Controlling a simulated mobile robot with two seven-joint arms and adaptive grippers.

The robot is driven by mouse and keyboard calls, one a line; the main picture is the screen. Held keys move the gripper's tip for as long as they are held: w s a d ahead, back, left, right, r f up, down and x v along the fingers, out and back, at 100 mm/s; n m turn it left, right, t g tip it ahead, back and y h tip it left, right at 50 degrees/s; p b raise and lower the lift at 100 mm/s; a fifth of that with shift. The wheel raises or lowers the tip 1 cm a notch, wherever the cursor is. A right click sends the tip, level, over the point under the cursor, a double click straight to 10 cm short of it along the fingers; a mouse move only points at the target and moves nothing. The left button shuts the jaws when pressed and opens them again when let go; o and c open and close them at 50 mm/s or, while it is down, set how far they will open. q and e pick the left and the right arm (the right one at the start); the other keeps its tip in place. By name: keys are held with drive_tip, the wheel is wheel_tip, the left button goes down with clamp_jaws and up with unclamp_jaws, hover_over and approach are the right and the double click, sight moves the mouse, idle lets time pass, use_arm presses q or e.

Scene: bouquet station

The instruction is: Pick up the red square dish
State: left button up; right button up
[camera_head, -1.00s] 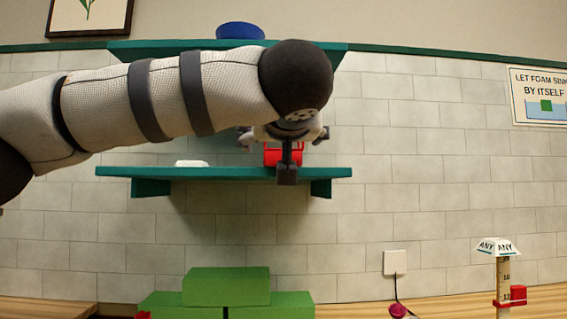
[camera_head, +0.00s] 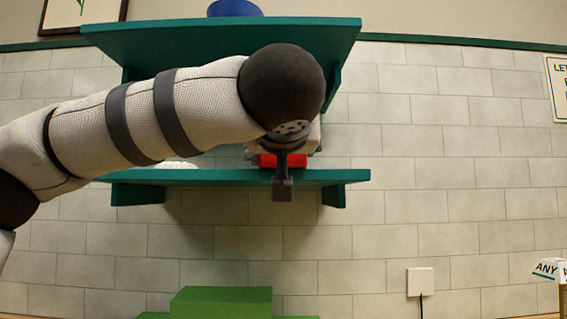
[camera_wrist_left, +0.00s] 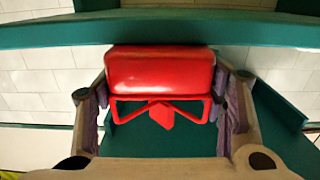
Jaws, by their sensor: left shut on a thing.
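The red square dish (camera_head: 268,161) is on the lower green shelf (camera_head: 345,177) in the head view, mostly hidden behind my left arm and gripper. In the left wrist view the red dish (camera_wrist_left: 160,70) fills the space between the fingers, with a thin red frame-like part below its broad face. My left gripper (camera_wrist_left: 161,108) is shut on it, one finger against each side. In the head view the left gripper (camera_head: 283,150) is at the shelf's front. I cannot tell whether the dish touches the shelf. My right gripper is in neither view.
An upper green shelf (camera_head: 210,38) with a blue bowl (camera_head: 235,8) hangs just above my arm. A white item (camera_head: 178,165) lies left on the lower shelf. Green blocks (camera_head: 222,301) are below.

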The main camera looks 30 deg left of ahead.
use_arm(q)
drive_tip(key=shift+f, duration=0.1)
drive_tip(key=c, duration=0.3)
drive_tip(key=shift+c, duration=0.2)
